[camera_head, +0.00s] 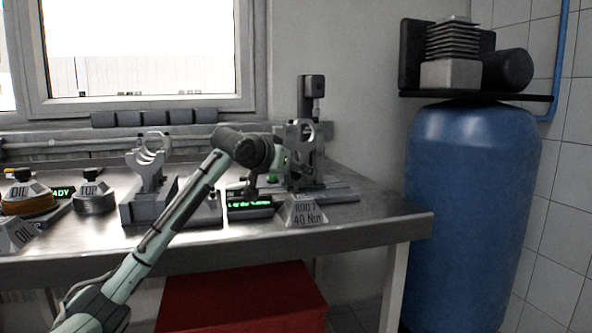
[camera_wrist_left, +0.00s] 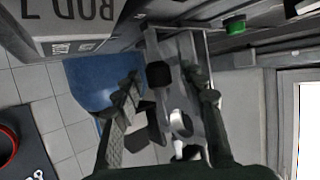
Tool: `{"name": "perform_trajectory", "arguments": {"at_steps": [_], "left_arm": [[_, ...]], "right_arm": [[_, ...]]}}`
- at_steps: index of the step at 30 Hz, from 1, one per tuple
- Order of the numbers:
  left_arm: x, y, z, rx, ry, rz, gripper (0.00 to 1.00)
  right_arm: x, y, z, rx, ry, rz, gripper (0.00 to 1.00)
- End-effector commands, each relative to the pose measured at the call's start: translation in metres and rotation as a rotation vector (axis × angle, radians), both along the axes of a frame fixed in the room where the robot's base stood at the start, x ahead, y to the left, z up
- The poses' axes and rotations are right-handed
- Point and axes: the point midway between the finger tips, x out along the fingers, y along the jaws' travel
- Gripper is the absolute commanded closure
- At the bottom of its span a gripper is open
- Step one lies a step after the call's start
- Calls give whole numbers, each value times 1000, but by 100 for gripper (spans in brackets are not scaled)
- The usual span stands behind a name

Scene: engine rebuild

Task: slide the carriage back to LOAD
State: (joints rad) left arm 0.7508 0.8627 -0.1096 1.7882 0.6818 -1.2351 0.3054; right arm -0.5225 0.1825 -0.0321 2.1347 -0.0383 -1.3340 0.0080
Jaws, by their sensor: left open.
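The press-like station (camera_head: 308,95) stands at the right end of the steel bench, with a rail base (camera_head: 340,193) and a grey ring-topped bracket (camera_head: 300,131) that looks like the carriage. My left gripper (camera_head: 283,166) is at the front left of this bracket and partly covers it. In the left wrist view my open left gripper (camera_wrist_left: 166,82) has a grey metal bracket (camera_wrist_left: 187,85) and a dark round knob (camera_wrist_left: 158,74) between or just beyond its fingers. I cannot tell whether the fingers touch them. A LOAD marking is not readable. My right gripper is not in view.
A sign reading 40 Nm (camera_head: 303,213) and a green-lit display (camera_head: 250,203) stand in front of the station. A blue tank (camera_head: 470,210) stands right of the bench.

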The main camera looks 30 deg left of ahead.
Motion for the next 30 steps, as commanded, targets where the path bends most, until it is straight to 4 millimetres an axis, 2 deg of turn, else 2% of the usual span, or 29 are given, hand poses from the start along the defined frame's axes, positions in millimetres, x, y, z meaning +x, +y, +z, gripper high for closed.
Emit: {"name": "perform_trajectory", "arguments": {"at_steps": [4,5,12,15,25,30], "left_arm": [[0,0,0,0,0,0,59],[0,0,0,0,0,0,61],[0,0,0,0,0,0,91],[0,0,0,0,0,0,100],[-1,1,0,0,0,0,100],[-7,7,0,0,2,3,100]], "right_arm": [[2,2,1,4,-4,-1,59],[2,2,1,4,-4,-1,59],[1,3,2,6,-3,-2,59],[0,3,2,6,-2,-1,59],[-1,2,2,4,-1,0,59],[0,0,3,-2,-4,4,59]]}}
